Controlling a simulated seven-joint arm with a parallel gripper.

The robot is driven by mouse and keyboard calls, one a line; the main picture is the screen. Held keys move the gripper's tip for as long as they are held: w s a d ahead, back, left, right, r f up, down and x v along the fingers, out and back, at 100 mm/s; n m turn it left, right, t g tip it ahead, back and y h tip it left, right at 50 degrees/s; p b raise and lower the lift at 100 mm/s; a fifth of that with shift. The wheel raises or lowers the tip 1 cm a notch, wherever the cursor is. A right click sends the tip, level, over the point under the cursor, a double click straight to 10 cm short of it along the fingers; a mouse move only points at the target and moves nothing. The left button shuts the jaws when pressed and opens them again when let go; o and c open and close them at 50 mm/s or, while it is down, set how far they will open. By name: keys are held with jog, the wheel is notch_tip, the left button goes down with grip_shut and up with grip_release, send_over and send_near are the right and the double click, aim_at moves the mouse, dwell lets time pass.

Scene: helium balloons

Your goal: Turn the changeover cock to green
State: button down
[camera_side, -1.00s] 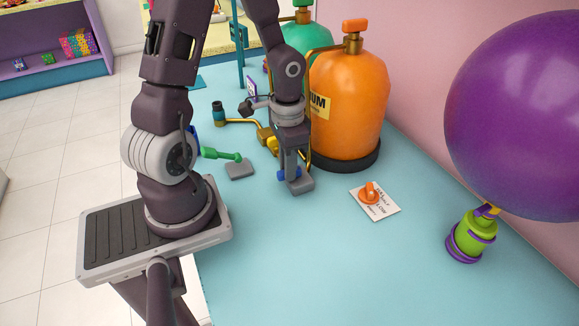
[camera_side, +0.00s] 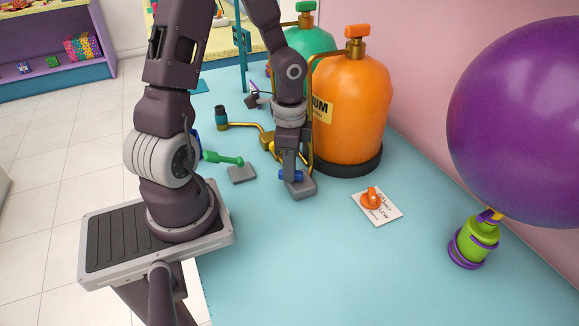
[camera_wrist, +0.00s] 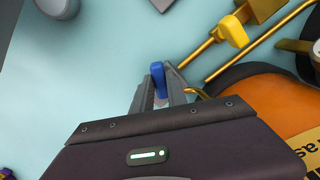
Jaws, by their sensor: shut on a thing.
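Brass pipework with a yellow fitting (camera_side: 267,139) runs in front of the orange cylinder (camera_side: 352,100); the yellow fitting also shows in the wrist view (camera_wrist: 233,31). My gripper (camera_side: 293,180) points down beside this pipework, low over the table. Its fingers are closed around a small blue piece (camera_wrist: 158,78), which stands between the fingertips in the wrist view and shows as a blue patch in the side view (camera_side: 291,176). I cannot tell what the blue piece joins to below. A green lever (camera_side: 223,159) lies to the left, with its end by a grey block (camera_side: 241,174).
A green cylinder (camera_side: 310,42) stands behind the orange one. To the right are a white card (camera_side: 385,211) with an orange knob (camera_side: 371,199) and a large purple balloon (camera_side: 520,120) on a green weight (camera_side: 474,243). The front right of the blue table is clear.

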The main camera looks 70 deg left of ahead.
jog(key=c, duration=1.3)
grip_release()
notch_tip(320, 180, up, 6)
jog(key=shift+a+r, duration=0.1)
jog(key=shift+r, duration=0.45)
jog(key=shift+d+r, duration=0.25)
jog(key=shift+r, duration=0.05)
jog(key=s+d+r+n+t, duration=0.2)
jog(key=s+d+r, duration=0.1)
jog(key=d+r, duration=0.1)
jog(key=s+d+r+n+t, duration=0.1)
jog(key=s+d+r+n, duration=0.1)
jog(key=r, duration=0.3)
jog(key=s+d+r+n+t, duration=0.2)
jog(key=s+d+r, duration=0.2)
jog(key=d, duration=0.1)
jog(key=shift+s+d+r+t, duration=0.25)
jog(key=shift+d+t, duration=0.05)
